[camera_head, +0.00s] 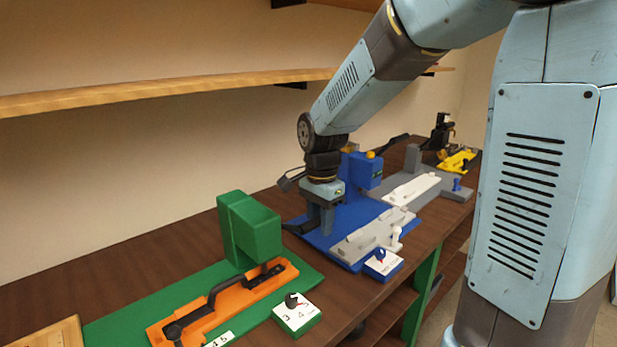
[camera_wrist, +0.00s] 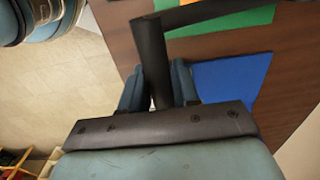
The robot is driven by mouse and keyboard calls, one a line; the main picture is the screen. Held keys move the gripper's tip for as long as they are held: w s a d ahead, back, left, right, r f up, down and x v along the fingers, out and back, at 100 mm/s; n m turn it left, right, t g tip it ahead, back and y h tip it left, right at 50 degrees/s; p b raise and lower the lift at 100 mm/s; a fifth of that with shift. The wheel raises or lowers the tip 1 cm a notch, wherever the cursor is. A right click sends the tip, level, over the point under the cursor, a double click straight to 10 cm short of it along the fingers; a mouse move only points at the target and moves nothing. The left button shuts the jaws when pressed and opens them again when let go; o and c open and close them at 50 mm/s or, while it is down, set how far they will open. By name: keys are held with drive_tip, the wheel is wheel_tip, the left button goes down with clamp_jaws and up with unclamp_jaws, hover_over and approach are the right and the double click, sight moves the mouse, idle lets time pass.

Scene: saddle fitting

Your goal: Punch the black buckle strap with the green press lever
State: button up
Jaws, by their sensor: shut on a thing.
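The green press (camera_head: 250,230) stands at the centre left in the head view, on a green base. The black buckle strap (camera_head: 228,284) lies in an orange holder (camera_head: 200,315), its right end by the foot of the press. My gripper (camera_head: 322,222) is to the right of the press, above the blue base. It is shut on a black lever (camera_head: 300,228) that seems to run left towards the green press. In the wrist view, the black lever (camera_wrist: 200,12) ends in an upright grip (camera_wrist: 152,60) between my fingers. The join to the press is hidden.
A dial block (camera_head: 297,314) with a black knob stands before the green press. A blue press (camera_head: 362,172) with a grey holder and a blue dial block (camera_head: 383,263) is to the right. A yellow fixture (camera_head: 458,160) is farther back. A wooden shelf (camera_head: 170,90) runs above.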

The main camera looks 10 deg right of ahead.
wheel_tip(320, 180, down, 6)
drive_tip(key=s, duration=0.1)
drive_tip(key=shift+s+d, duration=0.15)
drive_tip(key=shift+d, duration=0.2)
idle(0.8)
wheel_tip(320, 180, down, 2)
drive_tip(key=shift+f, duration=0.1)
idle(0.4)
idle(0.5)
drive_tip(key=shift+o, duration=0.3)
drive_tip(key=shift+r, duration=1.8)
